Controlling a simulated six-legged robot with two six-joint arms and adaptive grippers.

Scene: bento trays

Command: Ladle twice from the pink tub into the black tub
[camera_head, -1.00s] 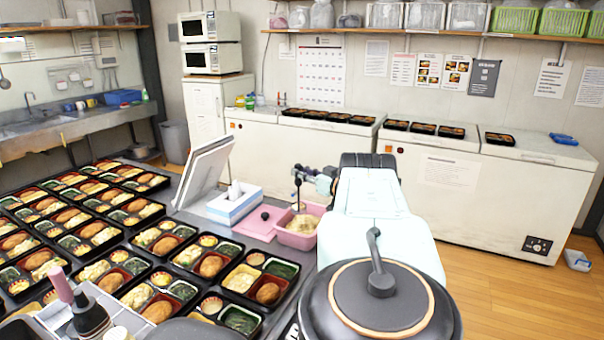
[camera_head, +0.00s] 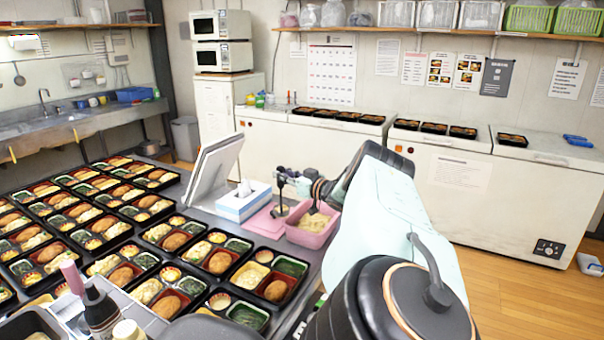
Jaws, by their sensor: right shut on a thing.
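The pink tub (camera_head: 318,240) stands on the counter in the middle of the view, with pale yellow food inside. My right arm reaches in from the lower right. Its gripper (camera_head: 286,180) is shut on the handle of a dark ladle (camera_head: 280,209). The ladle hangs about upright, with its lower end in front of the pink lid or board just left of the tub. A dark part also shows over the tub's opening, and I cannot tell what it is. I cannot clearly single out the black tub among the black containers. My left gripper is out of view.
Several filled black bento trays (camera_head: 183,262) cover the counter at left. A tissue box (camera_head: 243,202) and a tilted white panel (camera_head: 212,172) stand left of the tub. Bottles (camera_head: 100,308) stand at lower left. White freezers (camera_head: 450,182) line the back wall.

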